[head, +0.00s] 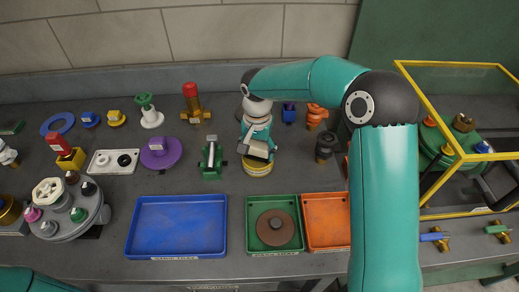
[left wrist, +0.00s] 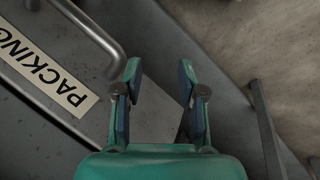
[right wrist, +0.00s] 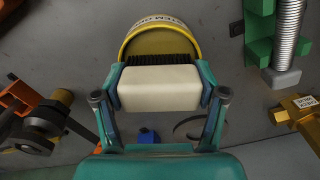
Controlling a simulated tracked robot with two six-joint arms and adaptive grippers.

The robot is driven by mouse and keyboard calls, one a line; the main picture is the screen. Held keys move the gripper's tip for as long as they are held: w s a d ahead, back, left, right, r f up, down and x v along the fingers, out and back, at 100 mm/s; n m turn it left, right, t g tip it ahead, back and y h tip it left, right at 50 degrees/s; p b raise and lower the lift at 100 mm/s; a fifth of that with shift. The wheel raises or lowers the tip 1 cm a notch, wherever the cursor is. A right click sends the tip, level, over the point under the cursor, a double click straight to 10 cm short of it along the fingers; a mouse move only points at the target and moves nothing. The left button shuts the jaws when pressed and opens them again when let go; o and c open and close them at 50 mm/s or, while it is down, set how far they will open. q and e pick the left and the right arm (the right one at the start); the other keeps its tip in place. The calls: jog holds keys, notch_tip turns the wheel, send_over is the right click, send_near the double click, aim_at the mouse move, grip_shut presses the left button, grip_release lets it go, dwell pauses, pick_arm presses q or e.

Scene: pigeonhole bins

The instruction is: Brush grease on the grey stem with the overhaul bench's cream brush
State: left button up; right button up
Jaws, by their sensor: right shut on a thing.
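My right gripper (right wrist: 160,78) is shut on the cream brush (right wrist: 158,95), one finger at each end of its block. Its dark bristles show at the mouth of a yellow tin (right wrist: 158,41) with a partly readable label. I cannot tell whether they touch the grease. The tin also shows in the head view (head: 257,169), under the right gripper. The grey threaded stem (right wrist: 288,32) sits in a green holder (right wrist: 259,28); in the head view the holder (head: 211,159) stands just left of the tin. My left gripper (left wrist: 158,78) is open and empty near the bench's front edge.
A blue tray (head: 178,226), a green tray (head: 262,247) holding a brown disc (head: 275,228), and an orange tray (head: 326,221) line the front. A purple disc (head: 161,152) lies left of the holder. A yellow-framed case (head: 449,64) stands right. My right arm hides some bench.

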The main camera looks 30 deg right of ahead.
jog(key=shift+f, duration=0.3)
jog(key=o, duration=1.7)
jog(key=shift+c, duration=0.2)
jog(key=c, duration=0.3)
jog(key=shift+c, duration=0.2)
jog(key=shift+w+r, duration=0.1)
jog(key=c, duration=1)
jog(key=shift+b, duration=0.3)
